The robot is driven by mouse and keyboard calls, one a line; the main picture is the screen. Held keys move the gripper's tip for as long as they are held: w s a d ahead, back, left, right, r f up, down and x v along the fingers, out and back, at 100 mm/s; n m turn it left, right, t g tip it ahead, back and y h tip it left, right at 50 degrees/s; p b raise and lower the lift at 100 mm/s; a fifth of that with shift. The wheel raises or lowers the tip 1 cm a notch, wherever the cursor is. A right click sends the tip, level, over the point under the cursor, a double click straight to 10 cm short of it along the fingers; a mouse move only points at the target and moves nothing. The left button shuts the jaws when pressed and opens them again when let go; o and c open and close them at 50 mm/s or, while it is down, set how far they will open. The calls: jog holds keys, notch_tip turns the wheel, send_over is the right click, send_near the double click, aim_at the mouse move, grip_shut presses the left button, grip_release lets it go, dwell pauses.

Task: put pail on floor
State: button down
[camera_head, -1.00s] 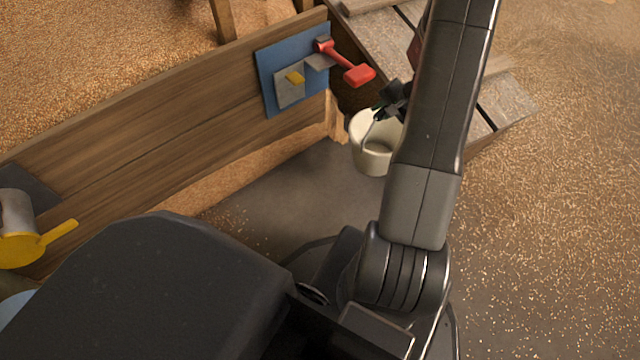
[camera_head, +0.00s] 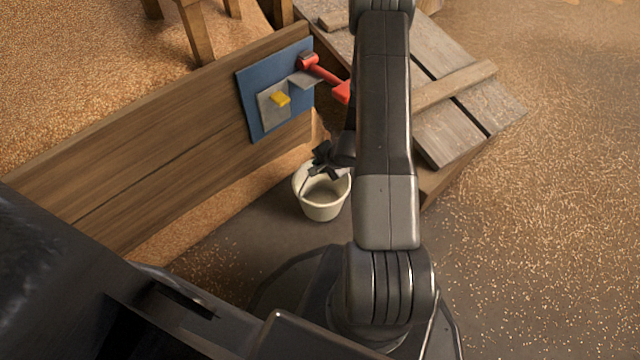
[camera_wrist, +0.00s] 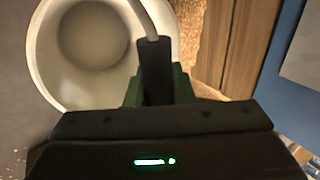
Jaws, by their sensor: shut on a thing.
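The pail (camera_head: 322,205) is a cream-white bucket with a wire handle. In the head view it is upright, left of my arm and close to the wooden board wall. My gripper (camera_head: 325,165) is at the pail's top rim, shut on its handle. In the wrist view the pail (camera_wrist: 60,85) fills the upper left and looks empty, and the handle with its dark grip (camera_wrist: 153,62) runs into my gripper (camera_wrist: 157,90). The floor (camera_head: 250,240) is dark grey with scattered grains. I cannot tell whether the pail's base touches it.
A wooden board wall (camera_head: 150,130) stands at left with grain behind it. A plank ramp (camera_head: 450,125) lies at right. Open grain-strewn floor spreads right of my arm.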

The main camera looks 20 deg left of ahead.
jog(key=shift+f+b, duration=0.8)
jog(key=shift+f, duration=1.6)
jog(key=c, duration=1.3)
grip_release()
jog(key=shift+o, duration=0.2)
jog(key=p+v, duration=0.3)
jog(key=v, duration=0.9)
